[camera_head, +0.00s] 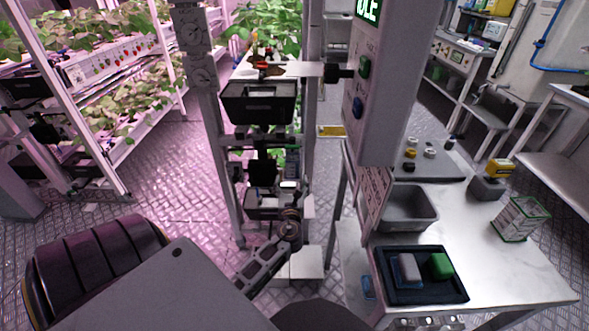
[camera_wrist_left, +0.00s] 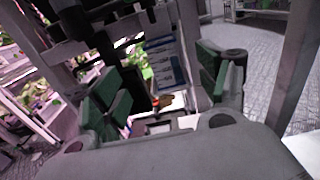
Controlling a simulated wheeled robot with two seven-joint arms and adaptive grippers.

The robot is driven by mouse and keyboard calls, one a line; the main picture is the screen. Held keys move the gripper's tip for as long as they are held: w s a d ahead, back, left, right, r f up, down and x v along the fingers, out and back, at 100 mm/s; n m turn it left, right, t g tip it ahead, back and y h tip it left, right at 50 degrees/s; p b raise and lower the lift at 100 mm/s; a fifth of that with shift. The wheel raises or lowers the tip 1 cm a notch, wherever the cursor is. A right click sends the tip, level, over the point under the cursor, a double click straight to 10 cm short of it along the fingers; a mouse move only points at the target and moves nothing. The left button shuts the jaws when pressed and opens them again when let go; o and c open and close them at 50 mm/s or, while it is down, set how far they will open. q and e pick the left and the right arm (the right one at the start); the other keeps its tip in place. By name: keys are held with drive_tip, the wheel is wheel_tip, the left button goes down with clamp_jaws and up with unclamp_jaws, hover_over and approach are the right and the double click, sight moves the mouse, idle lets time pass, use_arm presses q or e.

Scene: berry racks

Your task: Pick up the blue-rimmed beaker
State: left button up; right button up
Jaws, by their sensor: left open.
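I cannot clearly make out a blue-rimmed beaker in either view. A clear, marked container with a green rim (camera_head: 519,218) stands tilted in the picture at the right of the steel table. A small blue-edged item (camera_head: 368,287) shows at the table's left edge, too small to identify. My left gripper (camera_wrist_left: 163,85) is open and empty in the left wrist view, its green-padded fingers spread wide. In the head view its arm reaches up the middle towards the rack column, well left of the table. My right gripper does not show.
The steel table (camera_head: 480,270) holds a dark tray (camera_head: 425,292) with a grey block (camera_head: 409,268) and a green block (camera_head: 440,265), and a grey bin (camera_head: 436,221). A tall control panel (camera_head: 385,90) stands behind. A black bin (camera_head: 232,103) sits high on the rack.

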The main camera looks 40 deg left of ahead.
sight(292, 164)
use_arm(q)
drive_tip(key=shift+b+x, duration=0.45)
drive_tip(key=shift+x, duration=3.85)
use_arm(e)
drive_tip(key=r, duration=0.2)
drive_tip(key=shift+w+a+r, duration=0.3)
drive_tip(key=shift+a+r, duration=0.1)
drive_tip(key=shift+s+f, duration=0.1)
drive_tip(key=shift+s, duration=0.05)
